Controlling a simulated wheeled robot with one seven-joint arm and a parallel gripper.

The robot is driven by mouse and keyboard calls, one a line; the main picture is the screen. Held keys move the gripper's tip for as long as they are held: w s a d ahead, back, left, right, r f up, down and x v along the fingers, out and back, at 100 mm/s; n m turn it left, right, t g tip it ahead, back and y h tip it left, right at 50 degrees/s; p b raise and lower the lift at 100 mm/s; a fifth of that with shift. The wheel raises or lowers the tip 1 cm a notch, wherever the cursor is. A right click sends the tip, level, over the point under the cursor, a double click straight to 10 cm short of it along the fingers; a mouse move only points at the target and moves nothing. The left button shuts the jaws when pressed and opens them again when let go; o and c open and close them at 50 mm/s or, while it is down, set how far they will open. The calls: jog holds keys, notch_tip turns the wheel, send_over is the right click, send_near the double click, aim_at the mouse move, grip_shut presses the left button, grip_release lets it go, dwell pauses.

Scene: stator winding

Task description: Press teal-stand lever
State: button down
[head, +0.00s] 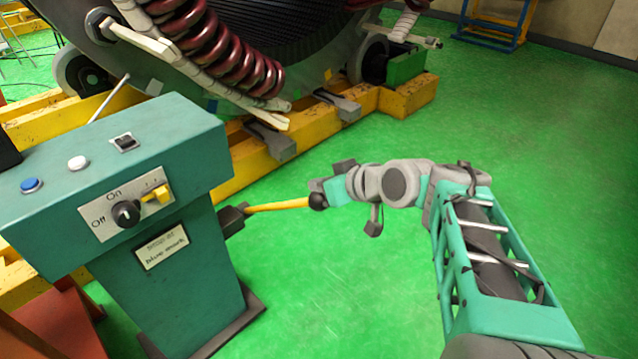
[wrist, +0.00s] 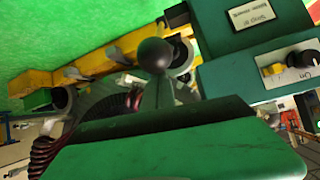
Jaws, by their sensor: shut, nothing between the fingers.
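The teal stand (head: 120,180) is at the left of the head view and shows at the upper right of the wrist view (wrist: 225,75). Its yellow lever (head: 278,205) sticks out to the right from a dark mount on the stand's side, nearly level, and ends in a dark ball knob (head: 318,201). My gripper (head: 322,190) is at the knob end, shut, with nothing seen held. In the wrist view the dark knob (wrist: 155,55) is just beyond the grey fingers (wrist: 163,92). I cannot tell whether the fingers touch the knob.
The stand's top has a blue button (head: 32,185), a white button (head: 78,162) and a black switch (head: 125,142). Its face has an On/Off knob (head: 126,213). A large stator (head: 300,50) rests on yellow beams (head: 245,160) behind. The green floor (head: 340,270) below the lever is clear.

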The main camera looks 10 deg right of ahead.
jog(key=f, duration=0.2)
jog(key=s+f, duration=0.1)
jog(key=shift+d+g, duration=0.3)
jog(key=shift+r, duration=0.15)
jog(key=shift+w+a+r, duration=0.1)
jog(key=shift+w+r, duration=0.05)
jog(key=shift+r, duration=0.2)
jog(key=w+a+r+p, duration=0.1)
jog(key=w+r+p, duration=0.1)
jog(key=w+r, duration=0.2)
jog(key=p+v, duration=0.2)
jog(key=v, duration=0.8)
jog(key=shift+s+f, duration=0.15)
jog(key=shift+s, duration=0.3)
jog(key=shift+t, duration=0.4)
